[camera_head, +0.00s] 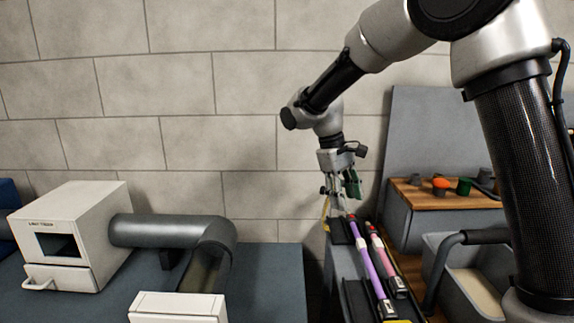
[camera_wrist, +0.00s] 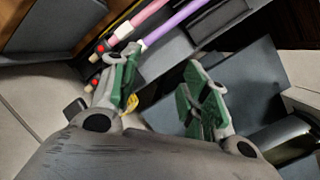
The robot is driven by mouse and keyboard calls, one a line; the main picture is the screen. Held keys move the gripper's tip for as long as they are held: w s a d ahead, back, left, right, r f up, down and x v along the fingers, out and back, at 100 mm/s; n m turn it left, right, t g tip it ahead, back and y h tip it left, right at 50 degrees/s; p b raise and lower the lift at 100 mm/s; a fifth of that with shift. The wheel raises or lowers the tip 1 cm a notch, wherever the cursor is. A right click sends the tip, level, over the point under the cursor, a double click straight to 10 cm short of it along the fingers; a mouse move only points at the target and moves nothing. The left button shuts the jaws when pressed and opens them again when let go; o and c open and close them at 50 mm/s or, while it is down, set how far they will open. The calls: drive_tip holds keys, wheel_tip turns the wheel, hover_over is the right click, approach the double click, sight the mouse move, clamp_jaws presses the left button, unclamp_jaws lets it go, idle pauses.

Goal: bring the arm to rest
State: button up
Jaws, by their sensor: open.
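My gripper (camera_head: 338,190) hangs from my arm, fingers down, in the middle of the head view, above the far end of a dark rack (camera_head: 345,240). In the wrist view my gripper (camera_wrist: 162,92) shows its green-padded fingers spread apart, with nothing between them. I cannot tell the exact height of the fingers above the rack.
A white box (camera_head: 75,235) with a grey duct pipe (camera_head: 165,231) stands on the blue-grey table (camera_head: 270,270) at left. At right are a wooden-topped bench (camera_head: 425,200) with orange and green pieces and a grey bin (camera_head: 470,270). A block wall stands behind.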

drive_tip(key=s+d+r+m+t+y, duration=0.1)
drive_tip(key=s+d+r+m+t, duration=0.1)
drive_tip(key=s+d, duration=0.8)
drive_tip(key=s+d+r+m+t+y, duration=0.2)
drive_tip(key=s+d+r+m, duration=0.3)
drive_tip(key=s+d, duration=0.6)
drive_tip(key=s+r+t, duration=0.1)
drive_tip(key=s, duration=0.4)
drive_tip(key=shift+r, duration=0.15)
